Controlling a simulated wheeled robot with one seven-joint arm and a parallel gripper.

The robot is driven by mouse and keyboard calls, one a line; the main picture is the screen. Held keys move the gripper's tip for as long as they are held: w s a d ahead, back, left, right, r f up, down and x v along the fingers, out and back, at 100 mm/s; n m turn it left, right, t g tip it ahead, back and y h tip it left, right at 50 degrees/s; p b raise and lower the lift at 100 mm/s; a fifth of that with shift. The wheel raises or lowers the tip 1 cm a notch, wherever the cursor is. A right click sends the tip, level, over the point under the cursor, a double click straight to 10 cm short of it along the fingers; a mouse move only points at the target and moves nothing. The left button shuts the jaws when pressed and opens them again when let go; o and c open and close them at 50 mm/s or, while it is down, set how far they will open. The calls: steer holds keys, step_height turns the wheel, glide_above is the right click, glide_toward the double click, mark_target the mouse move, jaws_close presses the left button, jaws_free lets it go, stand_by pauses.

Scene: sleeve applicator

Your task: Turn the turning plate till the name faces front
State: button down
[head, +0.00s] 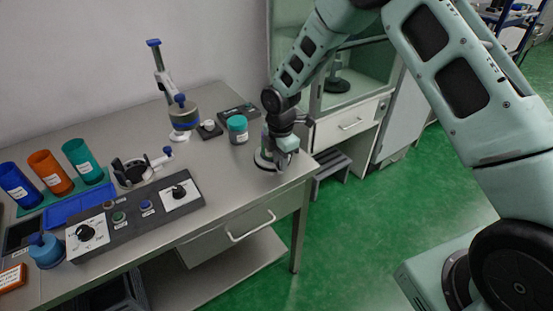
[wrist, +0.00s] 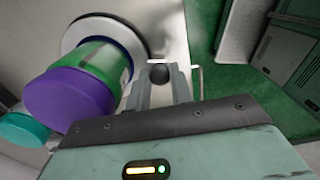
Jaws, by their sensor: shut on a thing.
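The turning plate (wrist: 76,38) is a round white disc with a dark rim, near the right end of the bench. I cannot read a name on the jar from here.
A teal-lidded jar (head: 237,129) stands just left of the plate. A stand with a blue clamp (head: 183,115), a ring fixture (head: 132,171) and a control panel (head: 135,213) lie further left. The bench's right edge is close to the plate.

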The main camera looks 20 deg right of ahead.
steer(key=shift+w+d+r+n+p, duration=0.15)
steer(key=shift+d+n+p, duration=0.4)
steer(key=shift+n, duration=0.4)
steer(key=shift+w+d+n+p, duration=0.15)
steer(key=shift+d+n+p, duration=0.15)
steer(key=shift+d+n, duration=0.55)
steer(key=shift+w+d+n+p, duration=0.25)
steer(key=shift+d+n+p, duration=0.1)
steer(key=shift+n, duration=0.45)
steer(key=shift+w+d+n+p, duration=0.2)
steer(key=shift+d+n+p, duration=0.15)
steer(key=shift+n, duration=0.45)
steer(key=c, duration=1.5)
jaws_free()
step_height(320, 180, up, 17)
steer(key=shift+r+b, duration=0.1)
steer(key=shift+b, duration=0.85)
